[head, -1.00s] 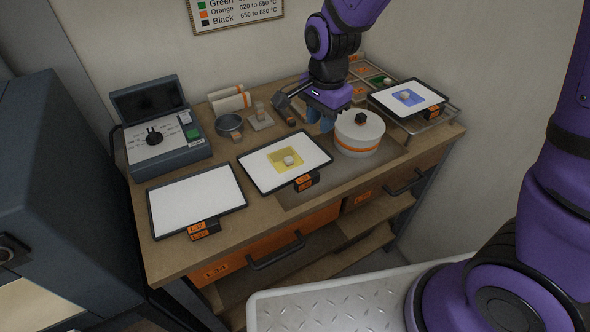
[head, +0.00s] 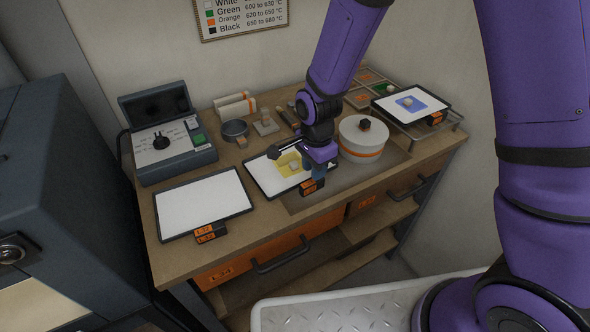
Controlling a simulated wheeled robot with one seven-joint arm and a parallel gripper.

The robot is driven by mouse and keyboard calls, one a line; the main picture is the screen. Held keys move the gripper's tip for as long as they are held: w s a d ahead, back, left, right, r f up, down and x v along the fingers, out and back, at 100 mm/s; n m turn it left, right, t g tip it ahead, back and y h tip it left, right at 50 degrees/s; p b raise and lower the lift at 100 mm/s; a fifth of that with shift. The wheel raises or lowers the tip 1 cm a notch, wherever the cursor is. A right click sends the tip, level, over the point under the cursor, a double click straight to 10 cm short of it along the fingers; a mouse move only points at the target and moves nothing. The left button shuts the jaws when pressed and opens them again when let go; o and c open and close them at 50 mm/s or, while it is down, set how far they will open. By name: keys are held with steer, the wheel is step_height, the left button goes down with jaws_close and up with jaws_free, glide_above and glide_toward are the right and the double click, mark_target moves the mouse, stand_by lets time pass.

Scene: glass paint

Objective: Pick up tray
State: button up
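Three dark-rimmed white trays are in the head view. The left tray (head: 202,203) is blank and lies on the bench, with an orange-labelled block at its front edge. The middle tray (head: 268,181) has a yellow patch with a small pale block on it. The right tray (head: 428,101) has a blue patch and a small pale piece, and rests on a wire rack. My gripper (head: 318,174) points down at the right front of the middle tray, by its labelled block (head: 312,188). The gripper partly covers this tray. Its fingers overlap in view, so contact and opening are unclear.
A round white pot (head: 362,140) with an orange band and dark knob stands just right of my gripper. A control box (head: 166,140) is at the back left. A dark round dish (head: 235,129) and small tools stand behind the middle tray. Drawers (head: 270,258) are below.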

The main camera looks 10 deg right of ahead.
steer(key=shift+s+a+f, duration=0.15)
steer(key=shift+f, duration=2.15)
jaws_close()
steer(key=shift+r, duration=0.1)
